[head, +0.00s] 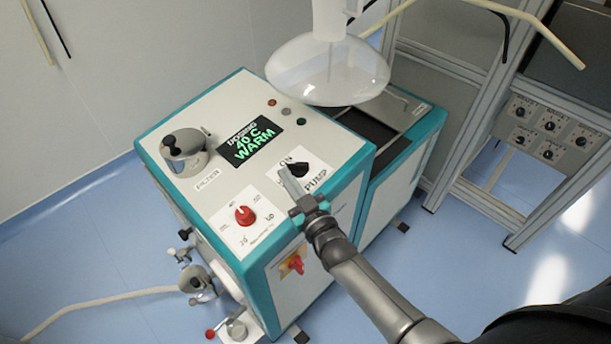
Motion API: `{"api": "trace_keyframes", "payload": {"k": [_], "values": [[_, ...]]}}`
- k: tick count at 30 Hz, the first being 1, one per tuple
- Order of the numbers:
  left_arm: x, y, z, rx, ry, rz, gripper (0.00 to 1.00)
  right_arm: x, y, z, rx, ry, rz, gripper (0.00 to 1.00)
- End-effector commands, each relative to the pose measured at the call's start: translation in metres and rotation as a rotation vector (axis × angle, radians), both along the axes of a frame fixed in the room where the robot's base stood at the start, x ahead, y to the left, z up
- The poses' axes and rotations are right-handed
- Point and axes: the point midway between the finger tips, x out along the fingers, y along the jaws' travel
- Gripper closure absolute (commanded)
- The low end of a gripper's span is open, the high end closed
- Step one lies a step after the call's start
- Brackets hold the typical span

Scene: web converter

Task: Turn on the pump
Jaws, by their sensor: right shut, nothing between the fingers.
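The pump switch (298,169) is a black knob on a white plate marked "ON" and "PUMP", on the top panel of the white and teal machine (225,110). My right gripper (284,172) is shut and empty, with its fingertips right beside the left side of the knob. I cannot tell whether they touch it. The gripper and wrist hide part of the plate's lettering, and the knob's exact pointing direction is hard to read. My left gripper does not show.
A red knob (244,215) sits on the panel in front of the pump switch. A metal pot (185,152) stands at the panel's left. A rack with several black knobs (548,130) stands at right.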

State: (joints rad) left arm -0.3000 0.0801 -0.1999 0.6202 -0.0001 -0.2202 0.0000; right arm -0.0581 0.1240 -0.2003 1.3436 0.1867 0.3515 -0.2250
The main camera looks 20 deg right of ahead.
Motion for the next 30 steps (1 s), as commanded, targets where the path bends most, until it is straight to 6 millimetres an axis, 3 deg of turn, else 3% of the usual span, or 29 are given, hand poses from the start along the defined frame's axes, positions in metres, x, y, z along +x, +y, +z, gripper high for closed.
{"api": "trace_keyframes", "payload": {"k": [9, 30], "values": [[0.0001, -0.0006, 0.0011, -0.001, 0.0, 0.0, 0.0, 0.0087, 0.0044, 0.0002, 0.001, -0.001, -0.001, 1.0], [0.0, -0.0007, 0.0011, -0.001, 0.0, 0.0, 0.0, 0.0088, 0.0044, -0.0003, 0.001, 0.001, 0.0, 1.0]]}}
